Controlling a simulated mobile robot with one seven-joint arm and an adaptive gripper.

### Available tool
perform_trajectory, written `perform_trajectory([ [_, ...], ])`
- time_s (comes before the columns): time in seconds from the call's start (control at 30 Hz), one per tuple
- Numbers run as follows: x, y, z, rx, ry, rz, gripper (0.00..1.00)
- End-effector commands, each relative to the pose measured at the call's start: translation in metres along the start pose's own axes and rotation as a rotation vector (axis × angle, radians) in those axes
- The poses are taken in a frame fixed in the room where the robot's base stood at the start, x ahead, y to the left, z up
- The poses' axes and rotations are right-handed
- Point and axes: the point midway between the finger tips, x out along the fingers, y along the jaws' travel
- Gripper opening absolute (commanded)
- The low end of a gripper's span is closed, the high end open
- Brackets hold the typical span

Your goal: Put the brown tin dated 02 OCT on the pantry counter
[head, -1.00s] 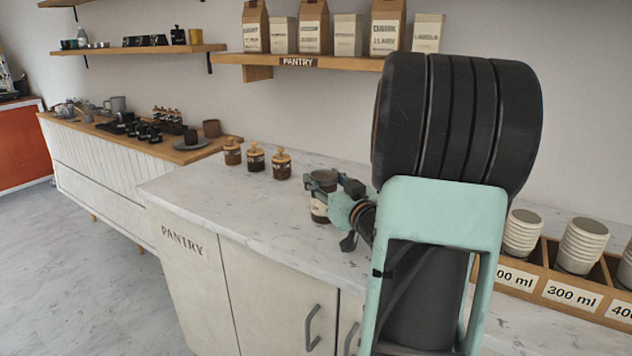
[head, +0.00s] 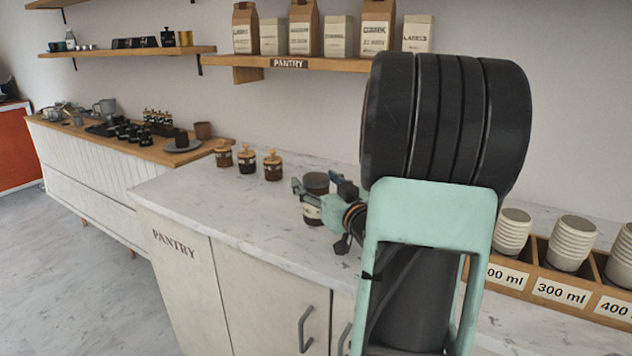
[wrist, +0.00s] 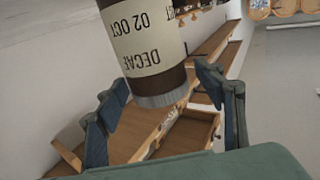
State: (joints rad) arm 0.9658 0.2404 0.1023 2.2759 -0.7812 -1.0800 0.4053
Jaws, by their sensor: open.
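The brown tin (head: 312,214) with a dark lid and a pale label stands upright on the marble pantry counter (head: 205,205), partly hidden by my gripper. In the wrist view the tin (wrist: 145,45) shows upside down, its label reading DECAF and 02 OCT. My gripper (head: 318,190) is open at the tin. In the wrist view the fingers of my gripper (wrist: 160,92) are spread wide on either side of the tin's grey-rimmed end, with gaps showing.
Three small jars with wooden lids (head: 247,160) stand further left on the counter. A wooden cup holder (head: 535,275) with stacked cups is at the right. The pantry shelf (head: 330,64) with bags and boxes hangs above. The counter's front left is clear.

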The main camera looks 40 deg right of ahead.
Motion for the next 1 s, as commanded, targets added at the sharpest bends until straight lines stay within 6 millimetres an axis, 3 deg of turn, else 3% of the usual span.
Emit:
perform_trajectory([
  [0.3, -0.068, 0.002, 0.0, 0.0, -0.002, 0.006, 0.63],
  [0.5, -0.101, 0.001, 0.0, 0.001, -0.001, 0.005, 0.63],
  [0.7, -0.114, 0.0, 0.001, 0.002, -0.001, 0.002, 0.63],
  [1.0, -0.115, 0.0, 0.001, 0.002, -0.001, 0.001, 0.63],
])
